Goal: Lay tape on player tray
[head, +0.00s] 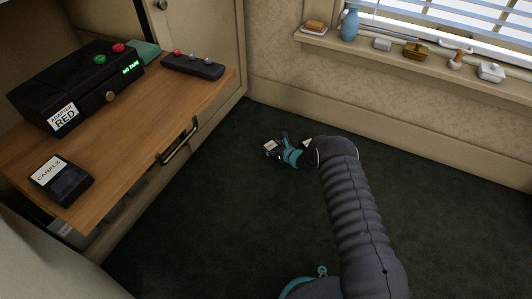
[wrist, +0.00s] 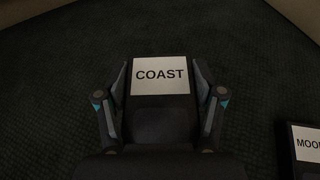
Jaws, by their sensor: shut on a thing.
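My gripper (head: 288,150) is shut on a black tape with a white COAST label (wrist: 160,78); the fingers flank it on both sides in the wrist view. In the head view this tape (head: 270,147) is small, over the dark carpet, and I cannot tell its height. A black player (head: 72,85) stands on the wooden cabinet top at left, with green and red buttons, a knob, an ADAPTER RED label and a green NO TAPE display. I cannot make out an open tray on it. A CANALS tape (head: 62,180) lies near the wood's front left.
Another tape, its label starting MOO (wrist: 306,145), lies to the right on the carpet. A dark remote-like strip (head: 192,65) lies on the wooden top (head: 140,125). A handle (head: 177,142) juts from the cabinet front. A windowsill (head: 420,65) holds small ornaments. Open carpet surrounds my arm.

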